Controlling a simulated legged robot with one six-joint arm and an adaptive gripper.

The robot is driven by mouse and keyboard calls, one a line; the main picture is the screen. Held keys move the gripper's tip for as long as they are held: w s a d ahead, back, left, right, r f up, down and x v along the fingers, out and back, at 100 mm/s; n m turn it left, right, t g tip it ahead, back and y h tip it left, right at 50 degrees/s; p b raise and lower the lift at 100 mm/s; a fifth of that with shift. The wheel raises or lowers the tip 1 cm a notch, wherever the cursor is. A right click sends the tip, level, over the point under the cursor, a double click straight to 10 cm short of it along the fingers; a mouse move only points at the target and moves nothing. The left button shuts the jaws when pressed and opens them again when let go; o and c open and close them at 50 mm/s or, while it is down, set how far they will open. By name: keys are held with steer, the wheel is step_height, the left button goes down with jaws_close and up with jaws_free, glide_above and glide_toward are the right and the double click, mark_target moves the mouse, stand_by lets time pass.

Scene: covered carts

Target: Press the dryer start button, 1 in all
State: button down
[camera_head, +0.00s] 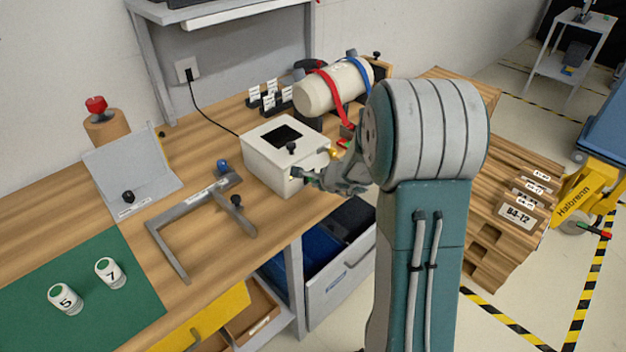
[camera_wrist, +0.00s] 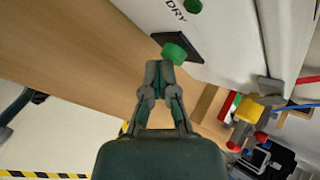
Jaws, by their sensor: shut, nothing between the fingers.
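The dryer is a white box (camera_head: 262,158) with a dark window on top, standing near the front edge of the wooden bench in the head view. In the wrist view its white face (camera_wrist: 225,40) carries the letters "DRY". A green button (camera_wrist: 174,52) sticks out from a black square plate there. My gripper (camera_wrist: 160,72) is shut and empty, its fingertips right at the button's near side; I cannot tell whether they touch it. In the head view my gripper (camera_head: 305,176) is at the box's front face, where the button is not clearly visible.
A second green round spot (camera_wrist: 193,6) sits by the lettering. A yellow-and-red fitting (camera_wrist: 247,110) is right of the gripper. A cream cylinder (camera_head: 335,86) with red and blue straps lies behind the box. A grey metal frame (camera_head: 205,225) lies to its left. An open drawer (camera_head: 340,262) is below.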

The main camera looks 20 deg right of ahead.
steer(key=shift+s+d, duration=0.2)
steer(key=shift+s, duration=0.55)
steer(key=s, duration=0.1)
steer(key=s+d, duration=0.1)
steer(key=s, duration=0.2)
steer(key=shift+s+d, duration=0.35)
stand_by(0.5)
steer(key=s+a+r+n+g+y, duration=0.1)
steer(key=s+a+r+n+y, duration=0.1)
steer(key=s+a+r+n, duration=0.35)
steer(key=s+a+r+n+g+y, duration=0.1)
steer(key=s+a+r+n+y, duration=0.1)
steer(key=a+r+n, duration=0.7)
steer(key=s+r+n+h, duration=0.2)
steer(key=s+n, duration=0.1)
steer(key=s, duration=0.5)
steer(key=s+r+n+g+h, duration=0.1)
steer(key=s+n+h, duration=0.2)
steer(key=s, duration=0.4)
steer(key=shift+s+a+r+n, duration=0.2)
steer(key=shift+s+r+n, duration=0.2)
steer(key=shift+n, duration=0.35)
